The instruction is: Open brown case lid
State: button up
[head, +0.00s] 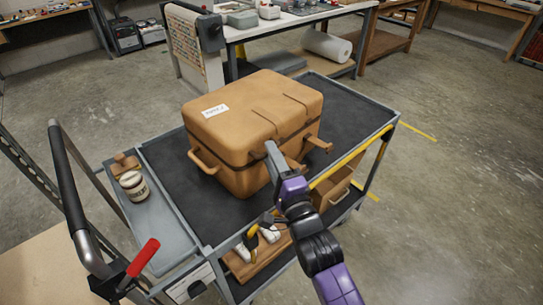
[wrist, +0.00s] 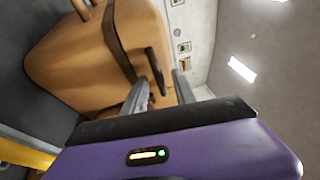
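The brown case (head: 245,125) stands closed on the cart's black top, with a white label (head: 215,111) on its lid and a dark seam around it. A side handle (head: 204,161) sticks out at its left, and a brown fitting (head: 319,144) juts from its right front. My gripper (head: 273,150) is at the case's front face, near the seam. In the wrist view the case (wrist: 95,55) lies close ahead. The two grey fingers of my gripper (wrist: 163,85) are apart, with a dark strap or latch (wrist: 156,70) showing between them. I cannot tell whether they touch it.
The cart (head: 355,105) has a yellow-edged front rail and a lower shelf holding boxes and tools. A jar (head: 133,185) stands on its left side tray. A red-gripped lever (head: 143,258) is at lower left. A workbench (head: 290,20) stands behind; floor at right is clear.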

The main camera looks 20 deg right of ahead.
grip_shut()
dwell(1.4)
